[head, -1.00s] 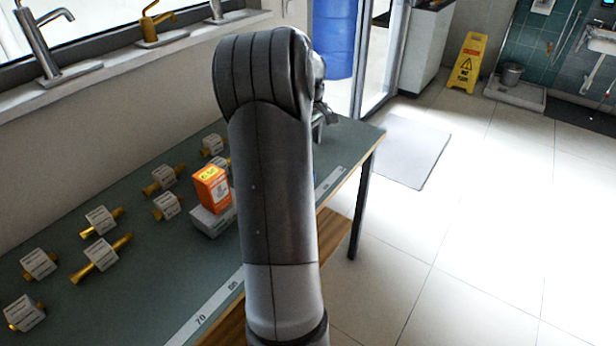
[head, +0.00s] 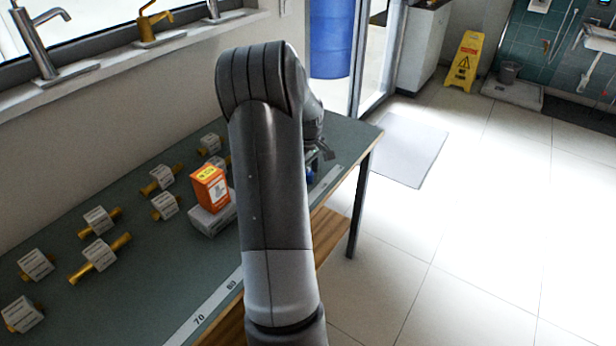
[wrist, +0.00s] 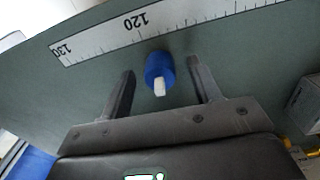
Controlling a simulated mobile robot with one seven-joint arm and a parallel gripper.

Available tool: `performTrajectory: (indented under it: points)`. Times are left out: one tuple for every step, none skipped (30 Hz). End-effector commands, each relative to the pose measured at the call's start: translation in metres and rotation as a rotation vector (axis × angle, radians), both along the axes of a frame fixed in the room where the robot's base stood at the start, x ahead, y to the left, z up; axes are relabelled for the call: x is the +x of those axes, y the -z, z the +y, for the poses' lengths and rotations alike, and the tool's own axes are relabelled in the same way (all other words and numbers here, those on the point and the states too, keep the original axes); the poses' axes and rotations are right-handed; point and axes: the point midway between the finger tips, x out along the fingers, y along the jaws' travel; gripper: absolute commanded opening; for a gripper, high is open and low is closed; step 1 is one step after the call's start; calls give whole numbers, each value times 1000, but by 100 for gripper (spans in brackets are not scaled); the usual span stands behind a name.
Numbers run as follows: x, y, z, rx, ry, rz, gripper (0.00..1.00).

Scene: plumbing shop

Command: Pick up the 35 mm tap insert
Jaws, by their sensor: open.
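The tap insert (wrist: 158,68), a blue round body with a white stem, stands on the green bench top in the wrist view. My gripper (wrist: 160,76) is open, with one dark finger on each side of the insert and a gap to each. In the head view my gripper (head: 322,158) is mostly hidden behind my arm near the far end of the bench. A small bit of blue (head: 310,176) shows just below it there. I cannot read any size on the insert.
A ruler strip (wrist: 190,22) runs along the bench edge near the insert. An orange box (head: 210,190) stands on a grey box (head: 212,218). Several brass fittings with white labels lie on the left of the bench (head: 140,285). A grey box (wrist: 306,98) is at the wrist view's right edge.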

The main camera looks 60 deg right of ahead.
Motion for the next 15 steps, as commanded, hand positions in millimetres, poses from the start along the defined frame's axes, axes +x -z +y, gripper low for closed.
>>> performTrajectory:
  points:
    - [0,0,0,0,0,0,57]
    - [0,0,0,0,0,0,57]
    - [0,0,0,0,0,0,57]
    - [0,0,0,0,0,0,57]
    - [0,0,0,0,0,0,57]
    - [0,0,0,0,1,0,56]
    - [0,0,0,0,1,0,53]
    - [0,0,0,0,1,0,51]
    - [0,0,0,0,1,-1,48]
    - [0,0,0,0,1,-1,45]
    - [0,0,0,0,1,-1,43]
    - [0,0,0,0,1,-1,39]
    - [0,0,0,0,1,-1,37]
    - [0,0,0,0,1,-1,34]
    - [0,0,0,0,1,-1,31]
